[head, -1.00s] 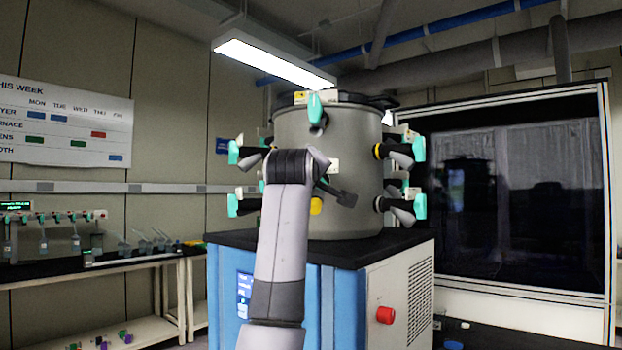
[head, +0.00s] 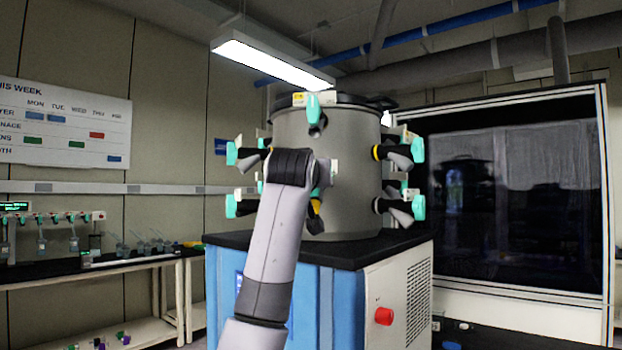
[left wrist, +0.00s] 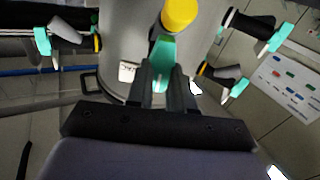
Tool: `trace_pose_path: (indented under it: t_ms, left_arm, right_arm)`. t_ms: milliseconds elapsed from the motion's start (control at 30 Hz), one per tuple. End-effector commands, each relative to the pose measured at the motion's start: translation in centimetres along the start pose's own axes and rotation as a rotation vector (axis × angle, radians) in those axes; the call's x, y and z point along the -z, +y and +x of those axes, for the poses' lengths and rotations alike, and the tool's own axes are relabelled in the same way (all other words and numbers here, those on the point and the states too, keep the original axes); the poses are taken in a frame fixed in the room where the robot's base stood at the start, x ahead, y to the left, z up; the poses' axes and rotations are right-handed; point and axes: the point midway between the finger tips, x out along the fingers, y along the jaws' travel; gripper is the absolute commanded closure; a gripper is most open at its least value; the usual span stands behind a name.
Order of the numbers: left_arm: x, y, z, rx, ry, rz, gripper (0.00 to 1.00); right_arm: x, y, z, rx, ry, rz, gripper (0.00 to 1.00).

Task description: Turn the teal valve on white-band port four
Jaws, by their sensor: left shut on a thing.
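The grey drum (head: 350,195) of the freeze dryer carries several ports with teal valves. My left arm reaches up to its front, and its wrist hides much of the left gripper (head: 316,215) in the head view. In the left wrist view the left gripper (left wrist: 161,95) is shut on a teal valve (left wrist: 161,60), with a dark finger on each side. A bit of teal also shows beside my wrist in the head view (head: 323,174). A yellow piece (left wrist: 180,14) lies close to the held valve. I cannot make out a white band there. My right gripper is not in view.
Other teal valves stick out at left (head: 232,153) and right (head: 417,149) of the drum; another (head: 313,107) is above my wrist. The drum stands on a blue cabinet (head: 300,295) with a black top and red knob (head: 384,316). A dark glass-fronted enclosure (head: 510,200) is at right.

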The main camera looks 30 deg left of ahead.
Motion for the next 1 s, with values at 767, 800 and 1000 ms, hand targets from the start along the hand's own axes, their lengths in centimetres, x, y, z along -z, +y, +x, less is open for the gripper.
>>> trace_pose_path:
  t_ms: [767, 800, 1000]
  left_arm:
    - [-0.14, 0.05, 0.03, 0.0, -0.004, 0.083, 0.69]
    - [-0.14, 0.05, 0.03, 0.0, -0.004, 0.083, 0.56]
    - [-0.08, 0.05, 0.02, 0.0, -0.002, 0.082, 0.53]
  right_arm:
    - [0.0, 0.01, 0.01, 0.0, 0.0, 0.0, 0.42]
    - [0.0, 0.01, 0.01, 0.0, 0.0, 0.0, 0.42]
    - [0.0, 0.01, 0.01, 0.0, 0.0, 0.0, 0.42]
